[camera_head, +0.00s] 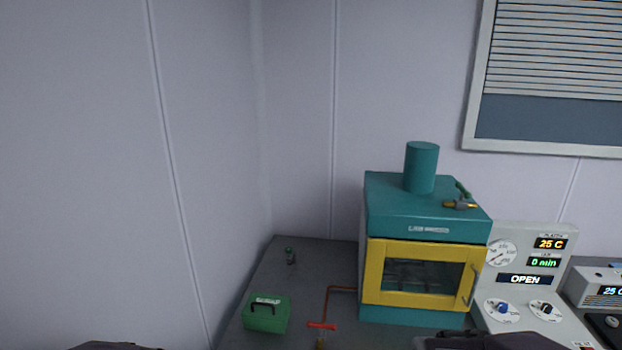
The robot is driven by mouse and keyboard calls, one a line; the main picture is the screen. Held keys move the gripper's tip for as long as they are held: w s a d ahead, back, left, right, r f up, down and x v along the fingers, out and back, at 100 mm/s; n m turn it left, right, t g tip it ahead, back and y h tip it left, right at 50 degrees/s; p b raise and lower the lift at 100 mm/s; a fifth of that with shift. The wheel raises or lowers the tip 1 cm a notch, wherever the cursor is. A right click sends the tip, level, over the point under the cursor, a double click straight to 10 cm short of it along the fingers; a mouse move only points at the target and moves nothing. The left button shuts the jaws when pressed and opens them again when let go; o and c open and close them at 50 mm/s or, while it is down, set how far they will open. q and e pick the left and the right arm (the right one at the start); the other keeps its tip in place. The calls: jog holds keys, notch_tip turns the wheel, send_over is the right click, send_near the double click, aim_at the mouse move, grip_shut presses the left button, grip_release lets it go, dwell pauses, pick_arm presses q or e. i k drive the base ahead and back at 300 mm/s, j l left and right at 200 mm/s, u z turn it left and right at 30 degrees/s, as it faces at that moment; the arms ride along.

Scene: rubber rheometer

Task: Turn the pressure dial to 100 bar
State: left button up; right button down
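A grey control panel (562,238) stands at the right of the teal press (415,216). It bears a round white gauge (498,252) with a needle and displays reading 25 C, 0 min and OPEN. Low on the panel are a blue knob (502,308) on a white scale and a dark knob (546,309) on another. The labels and settings are too small to read, so I cannot tell which one is the pressure dial. Only dark parts of my arms show at the bottom edge; neither gripper is in view.
The press has a yellow-framed window door (417,304) with a handle. Another device (598,289) stands at the far right.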

aim_at(503, 307)
jog(key=z, duration=1.45)
